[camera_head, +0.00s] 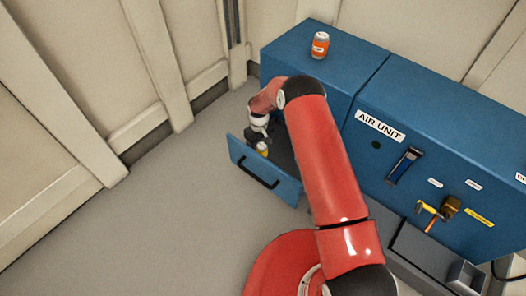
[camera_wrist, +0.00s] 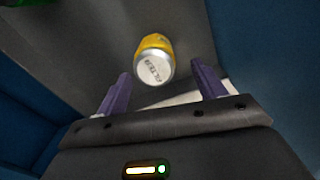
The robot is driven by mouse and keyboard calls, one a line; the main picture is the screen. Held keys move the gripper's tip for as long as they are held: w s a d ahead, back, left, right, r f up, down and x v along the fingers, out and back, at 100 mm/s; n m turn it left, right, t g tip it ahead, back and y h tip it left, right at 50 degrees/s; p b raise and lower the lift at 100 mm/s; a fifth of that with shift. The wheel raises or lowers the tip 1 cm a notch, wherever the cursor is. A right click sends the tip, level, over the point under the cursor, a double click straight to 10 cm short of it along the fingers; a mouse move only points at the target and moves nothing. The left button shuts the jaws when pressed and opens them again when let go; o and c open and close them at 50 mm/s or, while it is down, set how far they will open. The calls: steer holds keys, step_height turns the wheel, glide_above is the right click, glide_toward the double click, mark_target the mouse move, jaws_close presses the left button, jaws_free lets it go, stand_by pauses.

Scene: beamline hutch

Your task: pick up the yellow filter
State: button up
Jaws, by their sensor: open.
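The yellow filter (camera_head: 262,149) shows in the head view just inside the front of an open blue drawer (camera_head: 253,181). In the wrist view the yellow filter (camera_wrist: 154,58) is a small yellow can with a whitish, lettered end facing the camera. My gripper (camera_wrist: 163,82) is open, with its two purple fingers spread to either side of the filter's near end. I cannot tell how deep the filter sits between the fingers. In the head view my gripper (camera_head: 256,136) is small and dark above the drawer, and my red arm hides part of the drawer.
A blue cabinet (camera_head: 445,110) labelled AIR UNIT stands behind and to the right. An orange can (camera_head: 320,45) stands on its top. A grey box (camera_head: 440,260) is at the lower right. The drawer's blue walls stand close around my gripper. The floor at left is clear.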

mark_target(261, 145)
steer(key=f, duration=0.4)
steer(key=shift+s+d, duration=0.25)
steer(key=shift+d, duration=0.15)
steer(key=shift+f, duration=0.6)
steer(key=shift+c, duration=0.4)
steer(key=c, duration=1.1)
steer(key=shift+r, duration=0.15)
steer(key=shift+r+p, duration=0.5)
steer(key=shift+r, duration=9.4)
